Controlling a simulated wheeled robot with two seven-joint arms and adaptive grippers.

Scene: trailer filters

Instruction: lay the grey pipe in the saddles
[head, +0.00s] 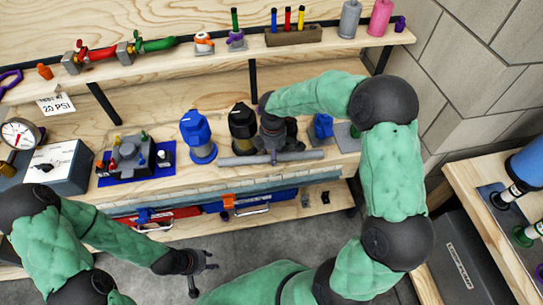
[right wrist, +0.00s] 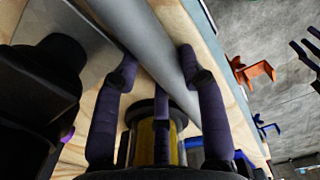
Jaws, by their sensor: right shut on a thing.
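The grey pipe (head: 238,159) lies roughly level across the front of the workbench in the head view, in front of the blue and black-and-yellow filters. My right gripper (head: 274,154) comes down from above and is shut on the pipe near its middle. In the right wrist view the pipe (right wrist: 163,50) runs diagonally between the dark fingers of the right gripper (right wrist: 160,68). My left gripper (head: 200,271) hangs empty and open over the floor, away from the pipe. I cannot pick out the saddles with certainty; the right arm and gripper hide part of the bench.
A blue filter (head: 198,137) and a black-and-yellow filter (head: 242,129) stand behind the pipe. A valve block (head: 130,157) and a gauge box (head: 58,165) are at left. Red and blue cases (head: 262,203) lie on the lower shelf. An upper shelf (head: 205,60) overhangs behind.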

